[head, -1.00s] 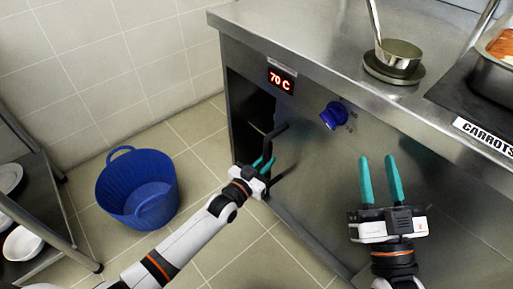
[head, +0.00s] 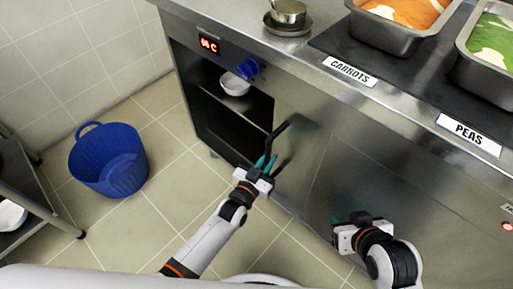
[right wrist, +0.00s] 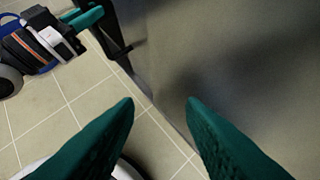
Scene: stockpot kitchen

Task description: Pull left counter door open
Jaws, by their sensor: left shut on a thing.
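The left counter door (head: 305,150) is a brushed steel panel, standing partly open. To its left the cabinet gapes, showing a dark inside. The door's black handle (head: 274,140) is at its left edge. My left gripper (head: 265,163) is shut on the handle; the handle (right wrist: 112,38) and the left gripper (right wrist: 84,16) also show at the top left of the right wrist view. My right gripper (head: 345,218) is low in front of the counter front, to the right of the left one. Its teal fingers (right wrist: 160,112) are apart with nothing between them.
A white bowl (head: 235,86) sits on the cabinet's inner shelf. A blue knob (head: 248,68) and a red display (head: 209,44) are above the opening. A blue tub (head: 108,160) stands on the tiled floor at left, beside a dark shelf rack (head: 40,205). Food pans (head: 405,35) are on top.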

